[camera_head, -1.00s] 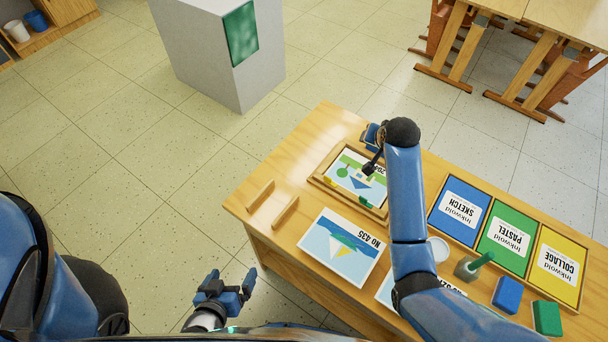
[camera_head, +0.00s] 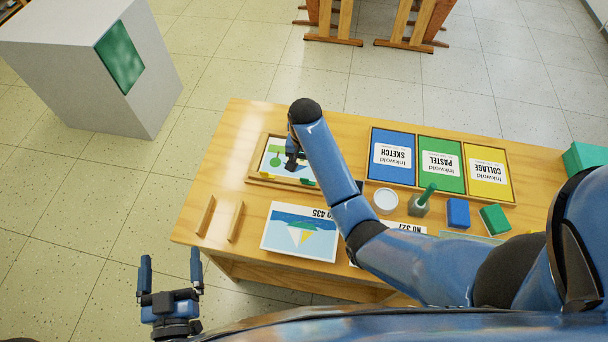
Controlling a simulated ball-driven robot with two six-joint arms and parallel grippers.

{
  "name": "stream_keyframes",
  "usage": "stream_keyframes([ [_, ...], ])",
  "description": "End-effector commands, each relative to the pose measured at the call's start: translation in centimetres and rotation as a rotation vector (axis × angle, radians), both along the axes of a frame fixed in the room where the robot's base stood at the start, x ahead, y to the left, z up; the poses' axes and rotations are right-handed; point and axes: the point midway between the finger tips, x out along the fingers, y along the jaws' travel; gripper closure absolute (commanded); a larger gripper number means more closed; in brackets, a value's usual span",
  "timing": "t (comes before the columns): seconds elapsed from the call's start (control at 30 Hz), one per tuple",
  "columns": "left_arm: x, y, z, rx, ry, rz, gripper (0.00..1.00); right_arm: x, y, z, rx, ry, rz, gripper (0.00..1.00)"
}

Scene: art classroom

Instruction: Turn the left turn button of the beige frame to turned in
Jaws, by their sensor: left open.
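The beige frame (camera_head: 254,164) lies on the wooden table and holds a picture with green, yellow and blue shapes. My right arm reaches across from the right, and its gripper (camera_head: 292,161) is over the frame's right part, covering some of it. The wrist hides most of this gripper, so I cannot tell whether its jaws are open or touch the frame. The left turn button is too small or hidden to make out, and so is its position. My left gripper (camera_head: 170,264) is open and empty, off the table's front left side.
Two wooden strips (camera_head: 236,221) stand left of a sailboat picture (camera_head: 301,230). Behind are blue, green and yellow boards (camera_head: 440,160). A white round dish (camera_head: 385,200), a green-handled tool (camera_head: 421,203) and blue (camera_head: 458,212) and green (camera_head: 495,218) blocks sit right. A grey plinth (camera_head: 75,75) stands left.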

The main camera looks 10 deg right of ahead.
Motion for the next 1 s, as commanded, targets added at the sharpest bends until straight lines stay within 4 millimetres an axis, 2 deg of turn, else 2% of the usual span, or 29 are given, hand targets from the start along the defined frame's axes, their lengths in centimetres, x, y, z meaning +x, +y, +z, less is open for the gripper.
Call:
stream_keyframes([
  [0.2,0.0,0.0,0.3,-0.001,0.001,0.0,0.04,-0.1,0.0,-3.6,-0.001,0.004,0.001,0.43],
  [0.4,0.0,0.0,0.4,-0.001,0.001,0.0,0.04,-0.1,0.0,-6.1,-0.001,0.001,0.001,0.43],
  [0.6,0.0,0.0,0.5,-0.001,0.001,0.0,0.04,0.0,0.0,-7.2,0.0,0.0,0.001,0.43],
  [0.9,0.0,0.0,0.4,-0.001,0.001,0.0,0.04,0.0,0.0,-7.3,0.001,-0.001,0.001,0.43],
  [1.0,0.0,0.0,0.4,-0.001,0.001,0.0,0.04,0.0,0.0,-7.3,0.001,-0.001,0.001,0.58],
])
